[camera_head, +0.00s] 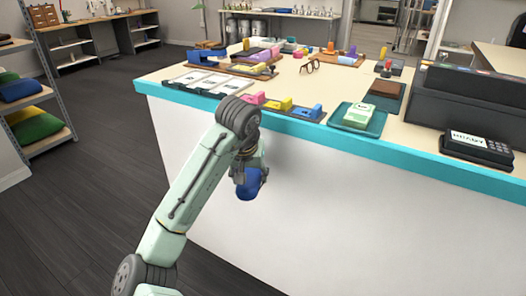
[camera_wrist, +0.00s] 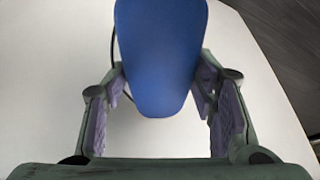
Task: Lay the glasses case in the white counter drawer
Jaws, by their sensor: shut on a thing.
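A smooth, rounded blue object, which looks like the glasses case (camera_head: 250,186), is in my gripper (camera_head: 247,172), in front of the white counter and below its teal edge. In the wrist view the blue case (camera_wrist: 160,50) lies between the two fingers of my gripper (camera_wrist: 163,88), its rounded end towards the camera. The fingers are shut on its sides. The white counter front (camera_head: 330,200) is a plain panel in the head view. No drawer, open or shut, can be made out in either view.
The counter's teal edge (camera_head: 400,158) runs above my gripper. Shelves (camera_head: 40,130) stand at the left. Dark floor (camera_head: 90,190) there is clear.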

